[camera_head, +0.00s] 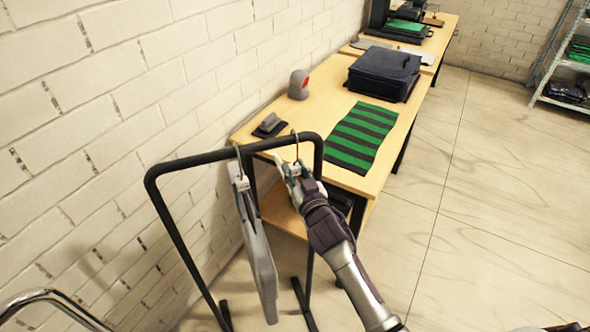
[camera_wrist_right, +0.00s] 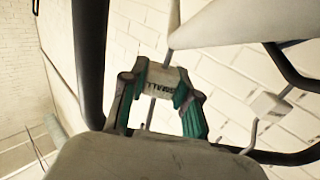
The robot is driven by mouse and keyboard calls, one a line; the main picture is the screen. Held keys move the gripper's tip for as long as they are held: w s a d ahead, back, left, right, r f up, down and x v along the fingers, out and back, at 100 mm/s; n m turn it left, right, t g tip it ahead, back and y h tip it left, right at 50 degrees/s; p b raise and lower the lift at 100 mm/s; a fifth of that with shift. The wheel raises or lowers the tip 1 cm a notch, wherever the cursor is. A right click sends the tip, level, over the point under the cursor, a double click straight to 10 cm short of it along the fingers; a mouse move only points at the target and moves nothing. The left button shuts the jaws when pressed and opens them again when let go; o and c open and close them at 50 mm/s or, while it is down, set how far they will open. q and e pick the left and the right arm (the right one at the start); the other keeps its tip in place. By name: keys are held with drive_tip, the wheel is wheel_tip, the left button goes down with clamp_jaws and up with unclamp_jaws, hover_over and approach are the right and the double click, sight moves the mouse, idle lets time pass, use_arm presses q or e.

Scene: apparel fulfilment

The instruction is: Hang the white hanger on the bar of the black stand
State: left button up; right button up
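The black stand (camera_head: 192,159) stands by the white brick wall, its bar running across the left middle of the head view. My right gripper (camera_head: 294,176) is just below the bar's right part. In the right wrist view, its teal-padded fingers (camera_wrist_right: 163,95) close around the size block of the white hanger (camera_wrist_right: 205,28). The hanger's hook (camera_head: 296,146) rises to the bar in the head view; I cannot tell whether the bar bears it. Another hanger with a grey garment (camera_head: 260,260) hangs on the bar to the left. My left gripper is out of view.
A metal shelf (camera_head: 550,75) stands at the far right. The floor on the right is clear.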

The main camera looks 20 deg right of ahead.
drive_tip(key=o, duration=0.5)
drive_tip(key=shift+c, duration=0.2)
drive_tip(key=s, duration=0.8)
drive_tip(key=s+d, duration=0.1)
drive_tip(key=s, duration=0.3)
